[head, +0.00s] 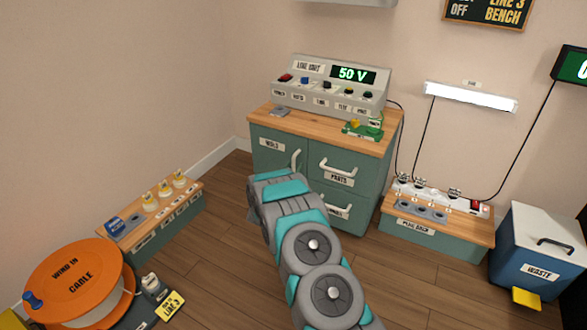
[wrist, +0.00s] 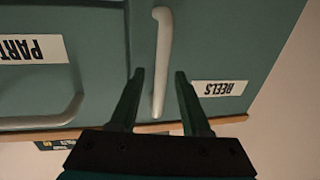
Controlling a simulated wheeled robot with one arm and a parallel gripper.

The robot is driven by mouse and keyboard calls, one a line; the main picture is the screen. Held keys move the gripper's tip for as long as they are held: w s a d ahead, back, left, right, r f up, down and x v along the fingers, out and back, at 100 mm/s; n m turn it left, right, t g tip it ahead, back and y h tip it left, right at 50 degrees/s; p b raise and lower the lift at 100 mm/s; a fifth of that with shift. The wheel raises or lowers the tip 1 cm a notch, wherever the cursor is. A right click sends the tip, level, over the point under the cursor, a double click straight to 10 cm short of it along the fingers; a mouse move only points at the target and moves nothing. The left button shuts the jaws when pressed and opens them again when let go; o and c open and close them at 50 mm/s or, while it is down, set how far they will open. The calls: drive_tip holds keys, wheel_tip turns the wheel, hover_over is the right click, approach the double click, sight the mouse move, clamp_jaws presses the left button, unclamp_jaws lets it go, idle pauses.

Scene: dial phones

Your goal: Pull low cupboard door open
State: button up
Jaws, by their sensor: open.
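My gripper (wrist: 158,74) is open, with one finger on each side of the handle's line. The handle's end shows between the fingers; I cannot tell the depth gap. The head view hides my fingers behind the arm.
Two drawers with handles, the upper labelled PARTS (head: 339,180), sit right of the door. An orange cable reel (head: 75,280) and a low wooden-topped box (head: 150,238) stand left. Another box (head: 437,240) and a blue waste bin (head: 527,262) stand right.

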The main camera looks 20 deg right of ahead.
drive_tip(key=shift+w, duration=0.1)
drive_tip(key=shift+c, duration=0.4)
clamp_jaws()
idle(1.0)
